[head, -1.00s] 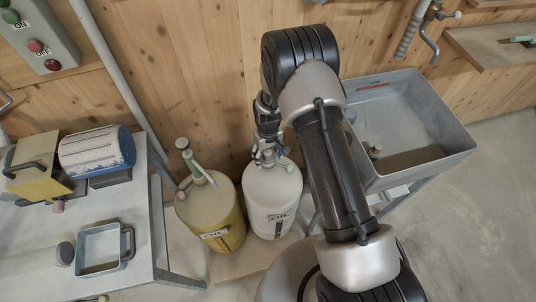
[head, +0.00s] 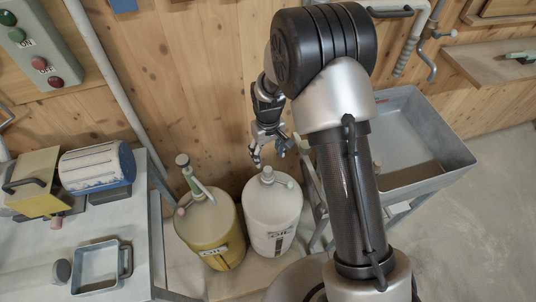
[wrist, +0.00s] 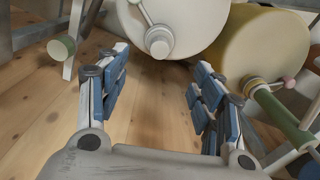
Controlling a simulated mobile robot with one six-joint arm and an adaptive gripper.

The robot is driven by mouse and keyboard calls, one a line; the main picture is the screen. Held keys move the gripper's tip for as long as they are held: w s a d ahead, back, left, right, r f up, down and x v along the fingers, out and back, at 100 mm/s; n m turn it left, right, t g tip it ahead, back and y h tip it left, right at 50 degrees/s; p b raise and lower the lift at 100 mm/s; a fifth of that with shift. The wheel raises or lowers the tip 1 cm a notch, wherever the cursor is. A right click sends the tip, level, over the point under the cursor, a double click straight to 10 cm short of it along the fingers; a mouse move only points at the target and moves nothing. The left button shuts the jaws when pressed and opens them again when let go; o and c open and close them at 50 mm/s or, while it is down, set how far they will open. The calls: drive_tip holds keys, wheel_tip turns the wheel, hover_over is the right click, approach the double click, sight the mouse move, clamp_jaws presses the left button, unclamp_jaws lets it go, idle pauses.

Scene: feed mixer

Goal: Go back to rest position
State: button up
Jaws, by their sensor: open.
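My gripper (head: 268,160) is open and empty in the head view. It hangs just above and behind the white oil container (head: 272,212), apart from its cap. In the wrist view my gripper's (wrist: 160,95) two blue-padded fingers are spread wide with nothing between them. The white container (wrist: 185,22) and its cap show beyond the fingertips at the top.
A yellow oil container (head: 212,228) with a pump stands left of the white one. A grey metal table (head: 140,225) is at left, a grey sink (head: 440,165) at right. The wooden wall (head: 190,90) is close behind my gripper.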

idle(0.3)
drive_tip(key=s+d+r+m+t, duration=0.1)
drive_tip(key=s+d+r, duration=0.25)
drive_tip(key=r, duration=0.75)
drive_tip(key=s+d+r+m+t, duration=0.15)
drive_tip(key=s+r, duration=0.25)
drive_tip(key=r, duration=0.6)
drive_tip(key=s+d+r+m+t, duration=0.1)
drive_tip(key=s+r, duration=0.3)
drive_tip(key=s, duration=0.5)
drive_tip(key=s+d+r+m+t, duration=0.1)
drive_tip(key=s+d+r, duration=0.3)
drive_tip(key=s, duration=0.6)
drive_tip(key=shift+s+d+r, duration=0.2)
drive_tip(key=shift+r, duration=0.2)
drive_tip(key=shift+c, duration=0.5)
